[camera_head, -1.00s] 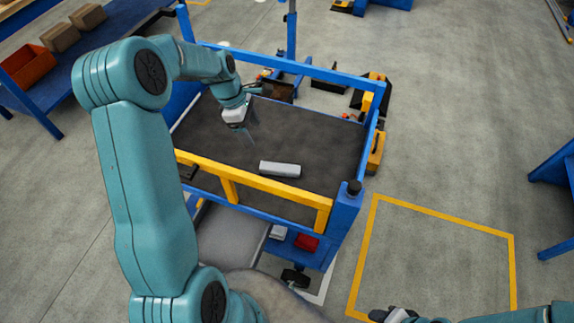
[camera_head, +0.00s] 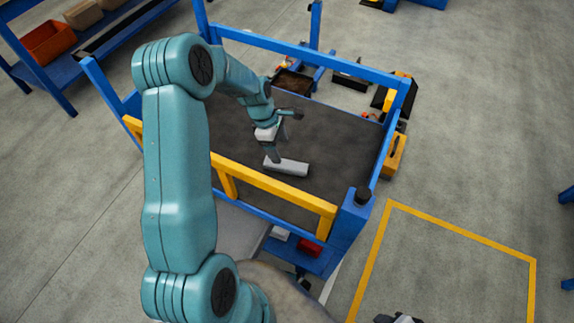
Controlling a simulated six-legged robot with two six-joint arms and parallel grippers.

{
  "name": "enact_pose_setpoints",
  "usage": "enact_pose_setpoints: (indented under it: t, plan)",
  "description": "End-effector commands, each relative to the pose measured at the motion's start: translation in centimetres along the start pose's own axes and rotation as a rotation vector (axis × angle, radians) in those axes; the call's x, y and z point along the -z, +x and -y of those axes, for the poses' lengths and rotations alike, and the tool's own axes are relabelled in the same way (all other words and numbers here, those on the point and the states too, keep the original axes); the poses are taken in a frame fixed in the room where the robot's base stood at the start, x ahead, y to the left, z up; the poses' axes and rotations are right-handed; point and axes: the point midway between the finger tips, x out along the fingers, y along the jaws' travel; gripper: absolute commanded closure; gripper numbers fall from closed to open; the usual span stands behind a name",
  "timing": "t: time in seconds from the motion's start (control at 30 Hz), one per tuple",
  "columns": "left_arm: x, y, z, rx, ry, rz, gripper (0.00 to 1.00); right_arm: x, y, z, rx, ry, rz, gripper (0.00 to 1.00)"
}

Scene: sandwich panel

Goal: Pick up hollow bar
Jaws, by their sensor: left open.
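The hollow bar (camera_head: 289,168), a short light grey block, lies on the dark top of the cart (camera_head: 330,145), behind the yellow rail. My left gripper (camera_head: 277,154) is open and points down at the left end of the bar. Its fingertips are close to that end, and one finger overlaps it in the picture. I cannot tell whether they touch. My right gripper (camera_head: 398,319) shows only in part at the bottom edge, away from the cart.
A yellow rail (camera_head: 270,183) runs along the cart's near side, with blue rails (camera_head: 310,58) on the far side. A red box (camera_head: 311,247) lies on the lower shelf. The cart top right of the bar is clear.

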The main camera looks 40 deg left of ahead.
Motion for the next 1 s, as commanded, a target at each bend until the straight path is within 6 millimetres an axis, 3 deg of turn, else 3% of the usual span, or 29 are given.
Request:
enact_pose_setpoints:
  t: [0.1, 0.27, 0.53, 0.83, 0.87, 1.0]
  plan:
    - [-0.1, 1.8, 0.0, 0.001, 0.001, 0.0, 0.27, 0.0, 0.0, 0.0, 0.0, 0.0, 0.0, 0.57]
    - [-0.1, 2.9, -0.1, 0.0, 0.001, 0.0, 0.27, 0.0, 0.0, 0.0, 0.0, 0.0, 0.0, 0.57]
    - [0.0, 7.0, -0.1, 0.001, 0.001, 0.001, 0.27, 0.0, -0.2, 0.1, 0.0, 0.0, 0.0, 0.57]
    - [0.0, 7.7, -0.1, -0.002, 0.001, 0.0, 0.27, 0.0, -0.2, 0.1, 0.0, 0.0, 0.0, 0.57]
    - [0.0, 7.7, -0.1, -0.002, 0.001, 0.0, 0.31, 0.0, -0.2, 0.1, 0.0, 0.0, 0.0, 0.57]
    - [0.0, 7.7, -0.1, -0.002, 0.001, 0.0, 0.76, 0.0, -0.2, 0.1, 0.0, 0.0, 0.0, 0.57]
